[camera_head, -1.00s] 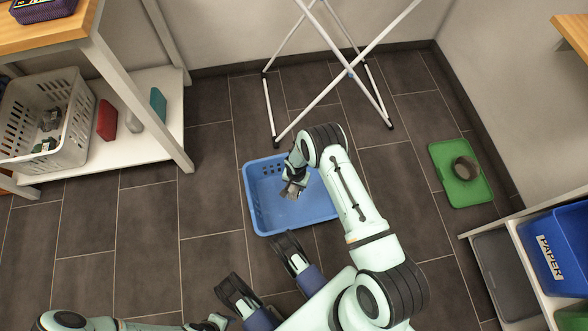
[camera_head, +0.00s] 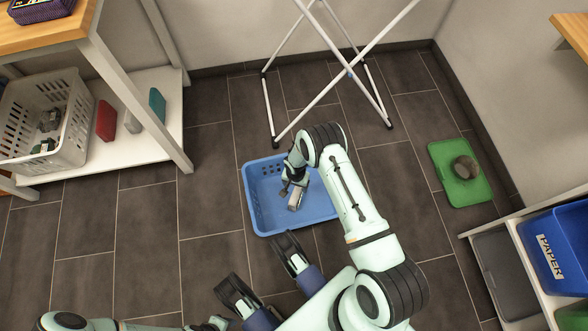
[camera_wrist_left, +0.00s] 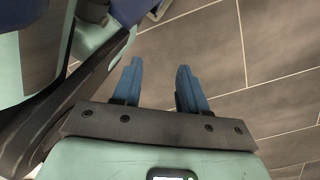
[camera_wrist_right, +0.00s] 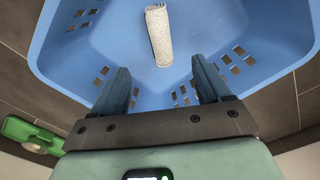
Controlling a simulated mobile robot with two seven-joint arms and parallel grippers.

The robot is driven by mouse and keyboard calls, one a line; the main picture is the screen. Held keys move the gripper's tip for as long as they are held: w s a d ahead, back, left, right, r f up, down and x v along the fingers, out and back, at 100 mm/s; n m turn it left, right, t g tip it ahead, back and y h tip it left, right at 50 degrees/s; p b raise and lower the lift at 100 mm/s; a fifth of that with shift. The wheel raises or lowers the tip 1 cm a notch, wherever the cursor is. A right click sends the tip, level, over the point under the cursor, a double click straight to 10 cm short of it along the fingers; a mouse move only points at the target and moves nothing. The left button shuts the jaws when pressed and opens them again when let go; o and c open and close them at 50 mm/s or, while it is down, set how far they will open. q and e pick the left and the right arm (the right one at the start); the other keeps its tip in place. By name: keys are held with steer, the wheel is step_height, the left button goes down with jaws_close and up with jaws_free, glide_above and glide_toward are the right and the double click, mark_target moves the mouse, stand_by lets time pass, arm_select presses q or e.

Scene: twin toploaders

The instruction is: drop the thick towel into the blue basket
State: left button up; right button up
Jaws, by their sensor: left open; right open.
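The blue basket (camera_head: 262,212) stands on the floor in the middle of the head view. A rolled, pale grey towel (camera_head: 296,199) lies inside it. In the right wrist view the towel (camera_wrist_right: 159,36) rests on the basket floor, beyond the fingertips and apart from them. My right gripper (camera_head: 286,188) is over the basket, open and empty; it also shows in the right wrist view (camera_wrist_right: 161,75). My left gripper (camera_wrist_left: 158,66) is open and empty above bare floor tiles in the left wrist view.
A white drying rack (camera_head: 348,74) stands behind the basket. A perforated white basket (camera_head: 72,135) sits on the left shelf. A blue PAPER bin (camera_head: 560,250) is at the lower right.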

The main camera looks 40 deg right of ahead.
arm_select(q)
steer(key=w+d+r+t+p, duration=0.1)
steer(key=w+r+t+p, duration=0.2)
steer(key=w, duration=0.5)
step_height(320, 180, up, 2)
steer(key=shift+w+r+m+p, duration=0.2)
steer(key=shift+w+m+p, duration=0.1)
steer(key=shift+p, duration=0.25)
arm_select(e)
step_height(320, 180, up, 13)
arm_select(q)
steer(key=shift+s, duration=0.1)
arm_select(e)
steer(key=shift+f, duration=0.15)
